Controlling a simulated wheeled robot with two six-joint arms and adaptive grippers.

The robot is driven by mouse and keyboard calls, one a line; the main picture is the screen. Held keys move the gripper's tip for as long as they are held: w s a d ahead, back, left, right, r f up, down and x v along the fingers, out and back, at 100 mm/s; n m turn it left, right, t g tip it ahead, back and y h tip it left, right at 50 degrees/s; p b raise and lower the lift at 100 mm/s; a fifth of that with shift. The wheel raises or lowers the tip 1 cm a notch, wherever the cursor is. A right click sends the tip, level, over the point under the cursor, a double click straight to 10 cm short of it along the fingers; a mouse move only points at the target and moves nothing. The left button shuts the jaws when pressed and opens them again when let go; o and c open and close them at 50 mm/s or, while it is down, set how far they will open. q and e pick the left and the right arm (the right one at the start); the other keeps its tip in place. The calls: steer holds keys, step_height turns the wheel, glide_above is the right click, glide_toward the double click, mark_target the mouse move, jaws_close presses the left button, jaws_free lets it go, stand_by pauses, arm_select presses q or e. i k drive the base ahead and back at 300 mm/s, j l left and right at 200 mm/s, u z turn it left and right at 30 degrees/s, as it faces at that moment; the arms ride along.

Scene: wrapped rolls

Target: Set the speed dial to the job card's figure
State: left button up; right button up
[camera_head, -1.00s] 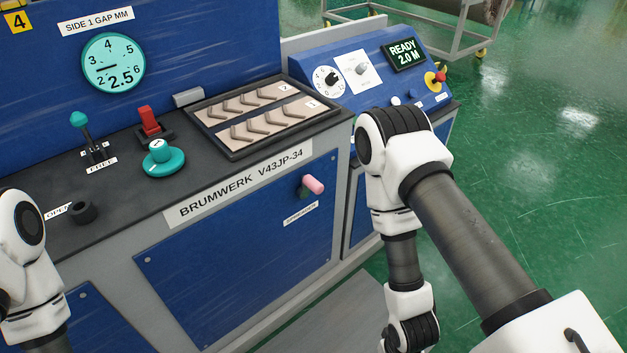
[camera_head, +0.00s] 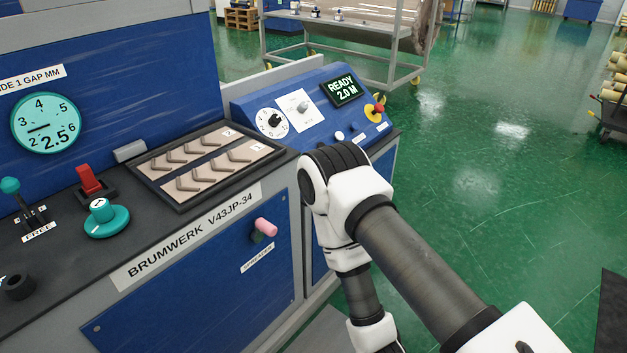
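A white round dial (camera_head: 271,122) with a black knob and printed numbers sits at the left of the sloped blue control panel. Beside it is a white plate (camera_head: 299,110) with a small grey knob on it. A dark display (camera_head: 345,87) reads "READY 2.0 M". I cannot read the dial's exact setting. No sheet that I can clearly tell as the job card shows. My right arm stands in front of the machine, below the panel and apart from the dial. Its gripper is below the picture's edge. My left arm and gripper are out of view.
A red and yellow stop button (camera_head: 376,109) is at the panel's right. On the dark bench are a teal knob (camera_head: 104,218), a red switch (camera_head: 90,180) and a framed tray (camera_head: 212,160). A wheeled rack (camera_head: 345,60) stands behind. Green floor is open at right.

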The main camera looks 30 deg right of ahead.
mark_target(274, 120)
steer(key=u, duration=2)
steer(key=z, duration=2.95)
steer(key=i+l, duration=0.2)
steer(key=l, duration=0.15)
steer(key=i+l+u, duration=0.15)
steer(key=i+l, duration=0.25)
steer(key=l, duration=0.25)
steer(key=i+l+u, duration=0.1)
steer(key=l, duration=0.25)
steer(key=i+l, duration=0.3)
steer(key=l+u, duration=0.05)
